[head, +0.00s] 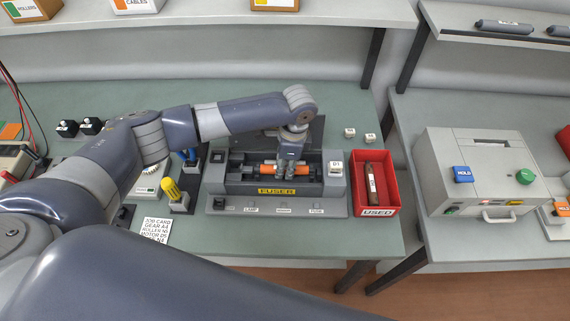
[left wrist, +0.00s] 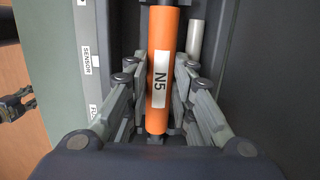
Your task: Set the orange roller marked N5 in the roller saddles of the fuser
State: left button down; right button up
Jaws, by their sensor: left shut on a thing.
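The orange roller marked N5 (head: 267,169) lies crosswise at the fuser, its label facing up in the left wrist view (left wrist: 162,45). My left gripper (head: 289,167) reaches down from above and is shut on the roller near its middle; its fingers (left wrist: 157,105) stand on both sides of it in the left wrist view. The grey fuser (head: 232,188), with a yellow FUSER label, is under and around the roller. The roller saddles are hidden, so I cannot tell whether the roller ends touch them.
A red USED bin (head: 388,207) holding a dark roller (head: 371,183) stands right of the fuser. Yellow-handled (head: 172,190) and blue-handled tools stand to its left. A job card (head: 156,229) lies at the front left. A grey machine (head: 480,165) is on the right table.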

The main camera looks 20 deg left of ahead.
pick_arm(q)
jog(key=shift+f, duration=0.5)
dwell(0.3)
jog(key=c, duration=1.3)
grip_release()
jog(key=shift+r, duration=0.1)
notch_tip(320, 180, up, 12)
jog(key=d, duration=0.1)
jog(key=shift+w+d, duration=0.2)
jog(key=shift+f, duration=0.2)
